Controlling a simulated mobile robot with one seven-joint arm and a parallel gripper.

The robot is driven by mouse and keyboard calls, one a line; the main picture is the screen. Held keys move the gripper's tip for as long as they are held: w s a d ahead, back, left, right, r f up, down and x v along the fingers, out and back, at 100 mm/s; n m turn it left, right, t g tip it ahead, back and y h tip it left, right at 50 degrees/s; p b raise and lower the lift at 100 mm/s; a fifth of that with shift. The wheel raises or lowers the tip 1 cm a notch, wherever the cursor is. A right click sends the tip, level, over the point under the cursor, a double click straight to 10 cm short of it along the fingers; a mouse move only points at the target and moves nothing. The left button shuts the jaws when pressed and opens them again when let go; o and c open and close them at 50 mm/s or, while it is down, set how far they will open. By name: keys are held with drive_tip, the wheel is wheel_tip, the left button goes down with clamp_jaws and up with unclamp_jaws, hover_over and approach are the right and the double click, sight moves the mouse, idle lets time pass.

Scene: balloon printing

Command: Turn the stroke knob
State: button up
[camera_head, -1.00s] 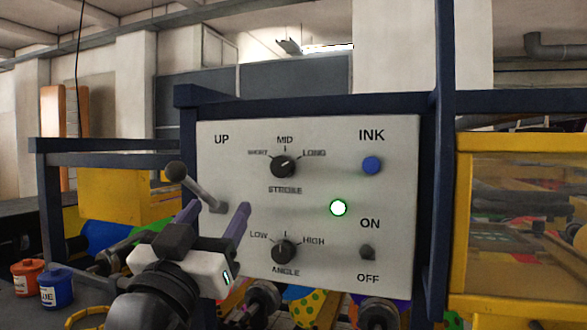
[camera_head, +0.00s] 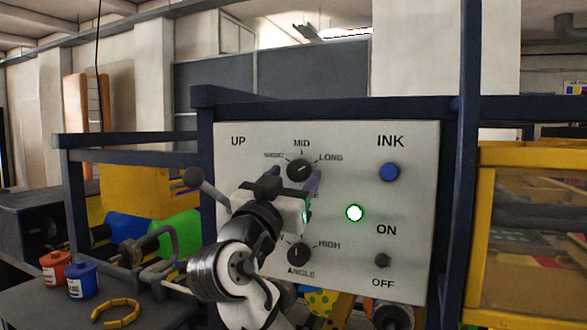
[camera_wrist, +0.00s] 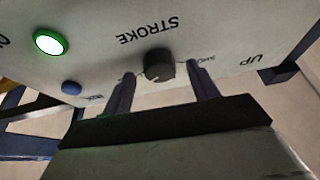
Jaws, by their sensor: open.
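The black stroke knob (camera_head: 300,170) is on the upper part of the white control panel (camera_head: 345,265). Its pointer mark leans toward LONG. In the wrist view the knob (camera_wrist: 158,65) shows between the two finger ends, with a gap on each side. My gripper (camera_head: 291,180) is open in front of the panel, just below the knob in the head view. Its body covers the STROKE label there, but that label is readable in the wrist view. I cannot tell how far the fingertips are from the panel.
A lever with a round ball (camera_head: 193,178) sticks out left of my gripper. The blue ink button (camera_head: 389,172), a lit green lamp (camera_head: 355,213) and the on/off switch (camera_head: 382,261) are to the right.

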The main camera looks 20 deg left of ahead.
drive_tip(key=shift+w+r, duration=0.2)
drive_tip(key=shift+w, duration=0.3)
drive_tip(key=c, duration=1)
drive_tip(key=shift+d+n, duration=0.1)
drive_tip(key=shift+n, duration=0.3)
drive_tip(key=n+y, duration=0.2)
drive_tip(key=n, duration=0.2)
drive_tip(key=n+y+p, duration=0.1)
drive_tip(key=n+y, duration=0.1)
drive_tip(key=n, duration=0.1)
drive_tip(key=shift+d+r+n+g, duration=0.1)
drive_tip(key=shift+d+n+g, duration=0.05)
drive_tip(key=shift+n+g, duration=0.2)
drive_tip(key=n+g+y+p, duration=0.1)
drive_tip(key=n+y, duration=0.1)
drive_tip(key=n, duration=0.2)
drive_tip(key=shift+d+r+n+p, duration=0.1)
drive_tip(key=shift+n+p, duration=0.2)
drive_tip(key=shift+n, duration=0.05)
drive_tip(key=shift+n+g+y+p, duration=0.55)
drive_tip(key=shift+n+y, duration=0.05)
drive_tip(key=shift+n, duration=1.2)
